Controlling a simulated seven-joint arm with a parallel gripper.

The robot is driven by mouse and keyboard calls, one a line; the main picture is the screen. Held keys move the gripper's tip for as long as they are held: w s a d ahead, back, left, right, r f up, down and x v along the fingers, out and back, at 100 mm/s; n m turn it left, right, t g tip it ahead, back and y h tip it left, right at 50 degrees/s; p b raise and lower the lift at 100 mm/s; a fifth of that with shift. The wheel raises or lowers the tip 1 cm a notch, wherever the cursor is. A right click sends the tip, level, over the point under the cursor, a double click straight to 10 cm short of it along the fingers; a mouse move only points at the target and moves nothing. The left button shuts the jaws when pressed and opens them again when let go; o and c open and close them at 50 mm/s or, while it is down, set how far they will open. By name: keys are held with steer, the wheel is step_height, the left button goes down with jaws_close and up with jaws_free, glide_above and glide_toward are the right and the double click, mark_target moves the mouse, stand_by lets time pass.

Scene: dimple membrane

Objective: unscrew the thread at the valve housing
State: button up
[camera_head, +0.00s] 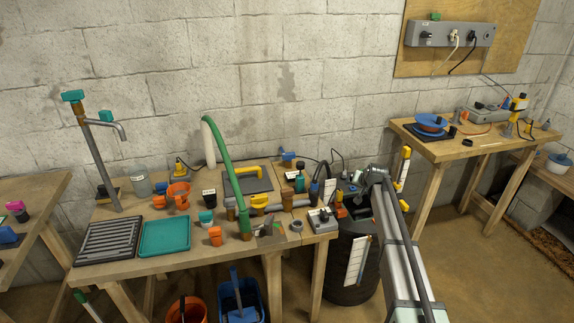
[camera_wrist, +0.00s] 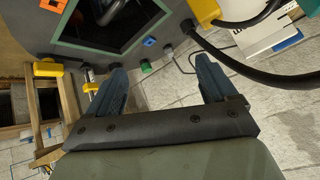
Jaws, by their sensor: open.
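My gripper (camera_wrist: 163,78) shows in the wrist view with its two dark blue fingers wide apart and nothing between them. In the head view my arm rises from the bottom right to beside the workbench's right end; its fingers are not clear there. I cannot tell for certain which thing is the valve housing. A grey pipe with a yellow fitting (camera_head: 262,203) lies on the workbench, beside an upright green hose (camera_head: 222,160). No thread can be made out at this size.
The workbench (camera_head: 190,262) is crowded with small parts, a teal tray (camera_head: 165,237) and a black ribbed tray (camera_head: 110,240). A tall tap (camera_head: 93,150) stands at its left. A dark barrel (camera_head: 350,280) stands right of the bench. Open floor separates it from another table (camera_head: 470,150).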

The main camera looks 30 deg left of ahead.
steer(key=a+r+y, duration=0.1)
steer(key=a+r, duration=0.5)
steer(key=a, duration=0.3)
steer(key=n+g+h, duration=0.6)
steer(key=n+g, duration=0.1)
glide_toward(287, 189)
step_height(287, 189, down, 12)
steer(key=shift+d+f, duration=0.1)
steer(key=shift+d, duration=0.05)
steer(key=c, duration=1.2)
steer(key=shift+o, duration=0.2)
steer(key=n, duration=0.4)
steer(key=shift+n, duration=0.4)
